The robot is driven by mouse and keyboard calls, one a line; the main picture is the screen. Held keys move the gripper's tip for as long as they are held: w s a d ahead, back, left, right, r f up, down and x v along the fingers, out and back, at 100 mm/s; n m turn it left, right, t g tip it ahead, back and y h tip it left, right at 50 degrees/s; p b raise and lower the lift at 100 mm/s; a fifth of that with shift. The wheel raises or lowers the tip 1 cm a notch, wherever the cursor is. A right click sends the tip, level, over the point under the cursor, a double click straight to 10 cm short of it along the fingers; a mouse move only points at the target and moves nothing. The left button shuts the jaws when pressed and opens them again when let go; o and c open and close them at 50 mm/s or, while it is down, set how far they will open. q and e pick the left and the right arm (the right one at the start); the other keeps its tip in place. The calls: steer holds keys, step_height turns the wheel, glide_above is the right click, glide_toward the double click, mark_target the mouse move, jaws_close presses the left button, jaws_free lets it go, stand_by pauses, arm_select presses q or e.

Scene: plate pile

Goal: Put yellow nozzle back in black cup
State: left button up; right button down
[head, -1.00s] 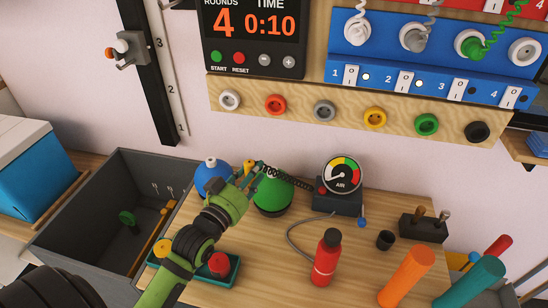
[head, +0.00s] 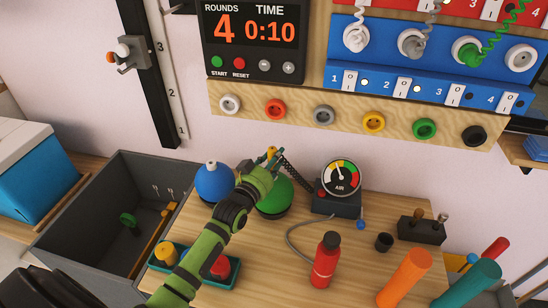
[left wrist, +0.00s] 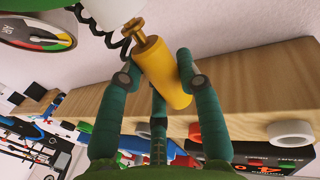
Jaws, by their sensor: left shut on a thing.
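The yellow nozzle (head: 271,153) is held in my left gripper (head: 268,166), above the green ball-shaped object. In the left wrist view the nozzle (left wrist: 166,72) lies slanted between my left gripper's green fingers (left wrist: 162,82), which are shut on it. A black coiled hose (head: 295,178) shows beside the nozzle and runs toward the air gauge. The small black cup (head: 384,242) stands upright on the table, right of the red bottle and well to the right of the gripper. My right gripper is not in view.
The green object (head: 277,200) and a blue one (head: 213,184) stand near my gripper. The air gauge (head: 342,178), red bottle (head: 326,262) and black block (head: 421,229) surround the cup's area. Orange and teal cylinders stand at front right. Bare table (head: 270,265) lies in front.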

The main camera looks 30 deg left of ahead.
arm_select(q)
steer(key=shift+f, duration=0.2)
steer(key=o, duration=1.1)
steer(key=shift+o, duration=0.2)
